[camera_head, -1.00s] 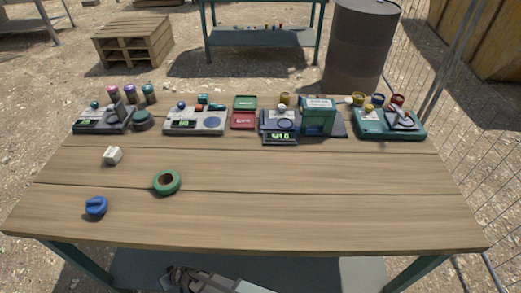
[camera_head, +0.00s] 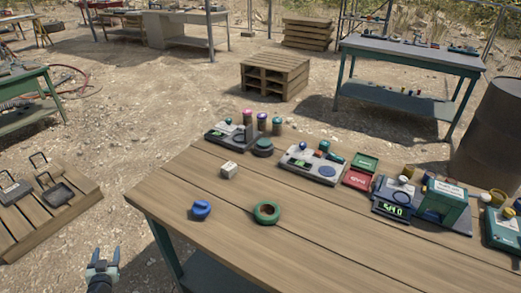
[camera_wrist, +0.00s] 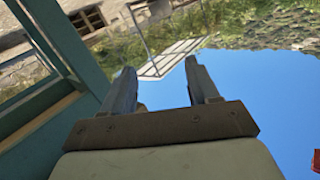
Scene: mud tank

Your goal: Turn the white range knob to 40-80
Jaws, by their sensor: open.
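I cannot make out for certain which part is the white range knob, and no 40-80 mark is legible. A small white block-like piece (camera_head: 229,170) lies on the wooden table (camera_head: 310,238), and a blue knob-like piece (camera_head: 202,208) lies in front of it. A device with a green display (camera_head: 391,207) stands farther right, with small pale and coloured knobs around it. My gripper (camera_head: 102,262) is open and empty, off the table's left side at the lower left. The wrist view shows its two fingers (camera_wrist: 160,80) apart with nothing between them.
A green ring (camera_head: 267,212) lies on the table right of the blue piece. More instruments (camera_head: 313,163) line the back edge, with a green-and-white box (camera_head: 445,205) near the right. The table's front middle is clear. A pallet with dark trays (camera_head: 45,205) lies at the left.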

